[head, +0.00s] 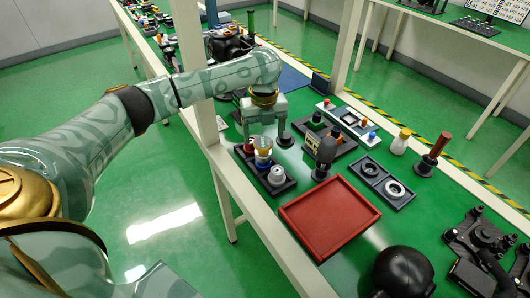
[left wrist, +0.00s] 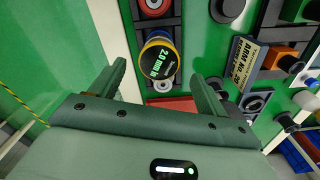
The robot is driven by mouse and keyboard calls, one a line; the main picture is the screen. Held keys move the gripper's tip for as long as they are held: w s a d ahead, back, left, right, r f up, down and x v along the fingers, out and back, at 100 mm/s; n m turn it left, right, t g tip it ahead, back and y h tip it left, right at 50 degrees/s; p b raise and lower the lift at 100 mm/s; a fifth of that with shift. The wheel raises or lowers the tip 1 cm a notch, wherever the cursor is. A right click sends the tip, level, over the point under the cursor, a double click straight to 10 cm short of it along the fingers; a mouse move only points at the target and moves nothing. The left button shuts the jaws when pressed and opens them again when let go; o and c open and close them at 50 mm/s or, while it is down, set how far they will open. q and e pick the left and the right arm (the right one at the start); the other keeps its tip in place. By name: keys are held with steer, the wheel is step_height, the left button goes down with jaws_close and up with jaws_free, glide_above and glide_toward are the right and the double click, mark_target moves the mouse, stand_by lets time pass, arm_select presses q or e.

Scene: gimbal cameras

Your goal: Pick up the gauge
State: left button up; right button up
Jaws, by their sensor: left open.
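The gauge looks to be the round piece with a dark face, green "2.0 mm" lettering and a yellow rim in the left wrist view (left wrist: 160,57). In the head view it shows as a yellow-topped piece (head: 263,145) standing in a dark tray (head: 287,187), beside a silver round part. My left gripper (head: 265,138) is open above it, pointing down. In the left wrist view the fingers (left wrist: 158,72) lie to either side of the gauge, with a gap on each side. My right gripper is not in view.
A red tray (head: 330,216) lies in front on the green bench. A black dome (head: 403,271) is at the near edge. A white post (head: 192,70) rises beside my left arm.

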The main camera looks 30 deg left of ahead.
mark_target(263, 143)
arm_select(q)
step_height(263, 143, down, 7)
steer(key=b, duration=0.3)
steer(key=shift+a+r, duration=0.1)
steer(key=shift+a, duration=0.05)
steer(key=shift+r, duration=0.25)
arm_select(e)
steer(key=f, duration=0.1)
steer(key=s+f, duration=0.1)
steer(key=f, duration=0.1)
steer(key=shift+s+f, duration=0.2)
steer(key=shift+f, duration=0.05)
arm_select(q)
steer(key=shift+s, duration=0.1)
steer(key=c, duration=1.1)
